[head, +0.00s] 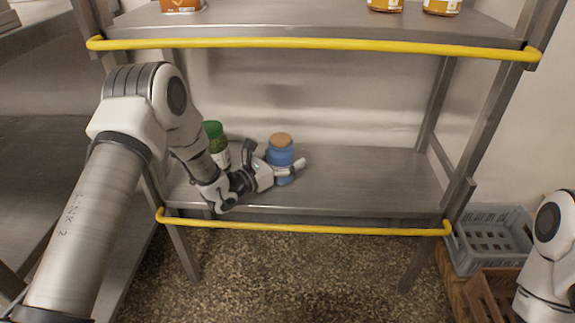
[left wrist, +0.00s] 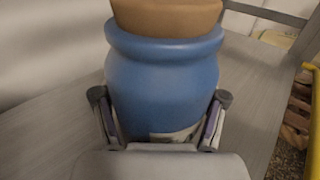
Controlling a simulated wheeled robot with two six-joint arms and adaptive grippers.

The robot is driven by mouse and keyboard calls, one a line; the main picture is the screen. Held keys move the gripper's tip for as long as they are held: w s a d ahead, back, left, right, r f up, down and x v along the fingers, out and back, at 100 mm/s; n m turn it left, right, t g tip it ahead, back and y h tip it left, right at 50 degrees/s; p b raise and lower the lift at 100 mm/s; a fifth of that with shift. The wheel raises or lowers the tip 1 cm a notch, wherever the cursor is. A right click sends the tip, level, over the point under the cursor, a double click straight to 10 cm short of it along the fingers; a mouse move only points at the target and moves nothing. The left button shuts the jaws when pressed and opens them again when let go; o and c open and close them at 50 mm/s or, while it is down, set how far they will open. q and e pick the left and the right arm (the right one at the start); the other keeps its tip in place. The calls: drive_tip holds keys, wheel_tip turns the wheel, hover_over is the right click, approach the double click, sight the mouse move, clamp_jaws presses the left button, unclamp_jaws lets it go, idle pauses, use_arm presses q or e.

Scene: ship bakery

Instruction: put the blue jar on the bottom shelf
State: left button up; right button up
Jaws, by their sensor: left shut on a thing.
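The blue jar (head: 280,156) with its tan cork lid stands upright at the bottom shelf (head: 350,178), left of the shelf's middle. My left gripper (head: 285,172) reaches in from the left and is shut around the jar's lower body. In the left wrist view the blue jar (left wrist: 163,75) fills the middle, with a finger of the left gripper (left wrist: 160,120) on each side. The jar's base is hidden by the gripper, so I cannot tell if it touches the shelf. Part of my right arm shows at the right edge, but its gripper is out of view.
A green-lidded jar (head: 213,141) stands on the bottom shelf behind my left wrist. A yellow rail (head: 310,226) runs along the front edge. The shelf's right half is clear. The upper shelf (head: 290,24) holds several jars. A grey crate (head: 488,240) stands at right.

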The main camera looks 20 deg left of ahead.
use_arm(q)
drive_tip(key=shift+f, duration=0.2)
drive_tip(key=o, duration=1.8)
drive_tip(key=shift+c, duration=0.2)
drive_tip(key=shift+r, duration=0.1)
drive_tip(key=shift+s+r+p, duration=0.1)
drive_tip(key=shift+r+p, duration=0.05)
drive_tip(key=shift+p, duration=0.15)
drive_tip(key=p+v, duration=0.4)
drive_tip(key=v, duration=0.7)
drive_tip(key=shift+r, duration=0.1)
drive_tip(key=shift+s+a, duration=0.2)
drive_tip(key=shift+s, duration=0.2)
